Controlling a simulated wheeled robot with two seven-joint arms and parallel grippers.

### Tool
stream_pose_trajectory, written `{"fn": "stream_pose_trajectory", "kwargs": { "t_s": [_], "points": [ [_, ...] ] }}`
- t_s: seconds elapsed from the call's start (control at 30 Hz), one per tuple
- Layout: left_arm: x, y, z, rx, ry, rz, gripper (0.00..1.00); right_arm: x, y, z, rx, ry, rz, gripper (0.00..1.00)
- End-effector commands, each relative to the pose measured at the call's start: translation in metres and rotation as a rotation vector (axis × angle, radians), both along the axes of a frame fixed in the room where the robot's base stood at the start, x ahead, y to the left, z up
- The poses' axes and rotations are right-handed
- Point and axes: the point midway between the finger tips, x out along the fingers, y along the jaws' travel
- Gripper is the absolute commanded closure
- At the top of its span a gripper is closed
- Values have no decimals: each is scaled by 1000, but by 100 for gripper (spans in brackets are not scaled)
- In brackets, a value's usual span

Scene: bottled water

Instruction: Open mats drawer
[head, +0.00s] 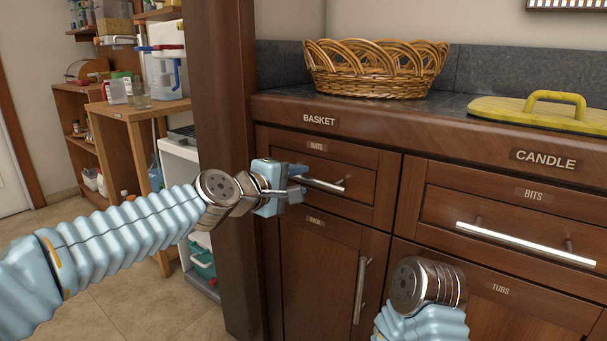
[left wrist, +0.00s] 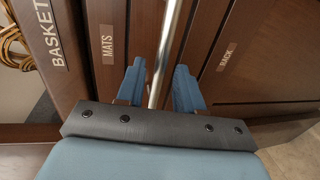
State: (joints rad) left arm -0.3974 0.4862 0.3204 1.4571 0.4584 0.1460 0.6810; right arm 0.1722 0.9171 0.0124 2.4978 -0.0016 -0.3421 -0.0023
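The mats drawer (head: 365,191) is the upper left drawer of the brown cabinet, with a small MATS label (head: 316,146); it looks shut. Its silver bar handle (head: 326,185) runs level across the front. In the left wrist view the handle (left wrist: 168,45) passes between the two blue fingers of my left gripper (left wrist: 159,88). The fingers are apart, with a small gap beside the bar. In the head view my left gripper (head: 295,182) is at the handle's left end. My right wrist shows low at the right; its gripper is hidden.
A wicker basket (head: 375,70) and a yellow lid-like board (head: 540,113) lie on the counter. The bits drawer (head: 440,212) is to the right. A door with a vertical handle (head: 361,290) is below. A dark wooden post (head: 222,90) stands left of the cabinet.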

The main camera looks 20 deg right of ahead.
Motion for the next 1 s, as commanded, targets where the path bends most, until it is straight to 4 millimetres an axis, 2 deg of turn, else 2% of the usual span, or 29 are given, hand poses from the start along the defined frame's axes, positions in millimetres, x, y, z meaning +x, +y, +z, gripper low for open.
{"fn": "stream_pose_trajectory", "kwargs": {
  "t_s": [0.1, 0.2, 0.53, 0.77, 1.0],
  "points": [
    [10, -14, -3, 0, -1, -1, 64, 0, 0, 4, -1, -1, 0, 57],
    [15, -19, -4, 1, -1, 0, 64, 0, -1, 5, -1, -2, -1, 57],
    [17, -22, -6, 1, -1, 1, 64, 0, -1, 4, -1, -1, -2, 57],
    [17, -22, -6, 2, 0, 1, 99, 0, -1, 4, -1, -1, -2, 57],
    [17, -21, -6, 2, 0, 1, 100, 0, -1, 4, -1, -1, -2, 57]
  ]
}}
